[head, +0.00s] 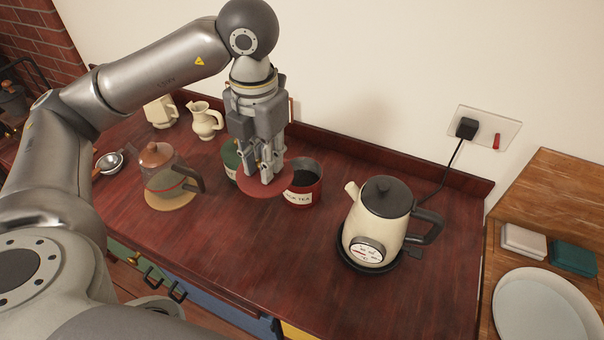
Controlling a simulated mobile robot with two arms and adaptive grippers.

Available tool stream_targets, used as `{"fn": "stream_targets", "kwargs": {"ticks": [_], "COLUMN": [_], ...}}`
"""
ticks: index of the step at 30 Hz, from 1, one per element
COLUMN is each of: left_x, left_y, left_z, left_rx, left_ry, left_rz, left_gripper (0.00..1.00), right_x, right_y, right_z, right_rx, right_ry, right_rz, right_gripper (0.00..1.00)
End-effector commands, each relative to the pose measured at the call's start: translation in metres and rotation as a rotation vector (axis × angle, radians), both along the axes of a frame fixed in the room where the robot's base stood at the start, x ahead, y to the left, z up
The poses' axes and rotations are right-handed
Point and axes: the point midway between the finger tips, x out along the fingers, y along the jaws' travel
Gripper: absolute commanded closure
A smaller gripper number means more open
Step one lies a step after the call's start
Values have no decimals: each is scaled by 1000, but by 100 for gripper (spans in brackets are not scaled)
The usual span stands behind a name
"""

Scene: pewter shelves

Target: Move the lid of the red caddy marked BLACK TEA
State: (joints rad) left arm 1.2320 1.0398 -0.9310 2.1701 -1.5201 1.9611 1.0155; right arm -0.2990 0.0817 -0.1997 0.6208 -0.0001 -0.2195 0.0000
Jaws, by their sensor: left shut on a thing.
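The red caddy (303,194) stands open on the dark red counter, with dark contents showing inside. Its label is partly readable, ending in "TEA". My left gripper (259,181) is shut on a round red lid (265,192). The lid is held just left of the caddy and hides part of its left side in the picture. I cannot tell the exact gap between lid and caddy. My right gripper is not in view.
A green caddy (230,158) stands behind the gripper, partly hidden. A glass teapot (165,178) on a round mat is at left, near a cream jug (206,121). A cream kettle (377,225) stands at right. The counter (270,255) in front is clear.

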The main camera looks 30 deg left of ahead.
Motion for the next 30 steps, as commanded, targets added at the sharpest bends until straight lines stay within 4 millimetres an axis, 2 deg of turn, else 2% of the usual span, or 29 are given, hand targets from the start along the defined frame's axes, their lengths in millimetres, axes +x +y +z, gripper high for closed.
{"fn": "stream_targets", "kwargs": {"ticks": [12, 16, 21, 26, 30], "left_x": [-2, -2, -1, 20, 54], "left_y": [14, 17, 18, 14, 8], "left_z": [14, 17, 18, 9, -5], "left_rx": [-6, -8, -9, -8, -9], "left_ry": [-9, -9, -8, -2, -1], "left_rz": [678, 814, 902, 916, 914], "left_gripper": [100, 100, 100, 100, 100], "right_x": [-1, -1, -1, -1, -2], "right_y": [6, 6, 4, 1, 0], "right_z": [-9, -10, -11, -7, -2], "right_rx": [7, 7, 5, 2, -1], "right_ry": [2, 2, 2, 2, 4], "right_rz": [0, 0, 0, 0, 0], "right_gripper": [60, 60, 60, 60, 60]}}
